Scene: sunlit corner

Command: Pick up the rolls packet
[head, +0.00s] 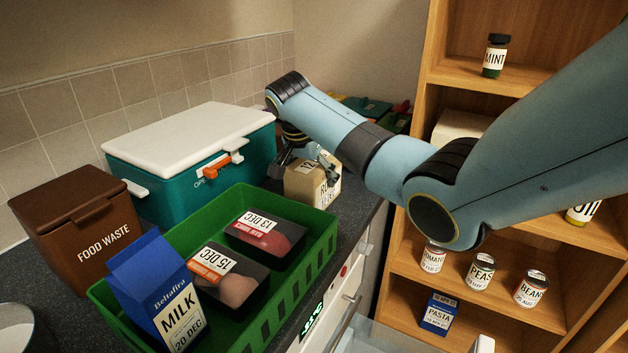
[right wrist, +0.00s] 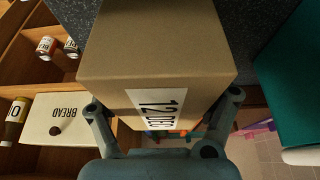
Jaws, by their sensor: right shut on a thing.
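The rolls packet (head: 303,187) is a tan box with a white label, at the far end of the dark counter in the head view. It fills the upper middle of the right wrist view (right wrist: 155,45), where its label reads 12 DEC. My right gripper (head: 311,161) reaches it from above and is shut on it; in the right wrist view its two fingers (right wrist: 161,122) lie on either side of the packet. I cannot tell whether the packet still touches the counter. My left gripper is not in view.
A green crate (head: 322,240) holds a milk carton (head: 157,290) and two meat trays. A teal cool box (head: 190,165) and brown food waste bin (head: 80,222) stand behind it. Wooden shelves (head: 408,262) with jars and tins are at the right.

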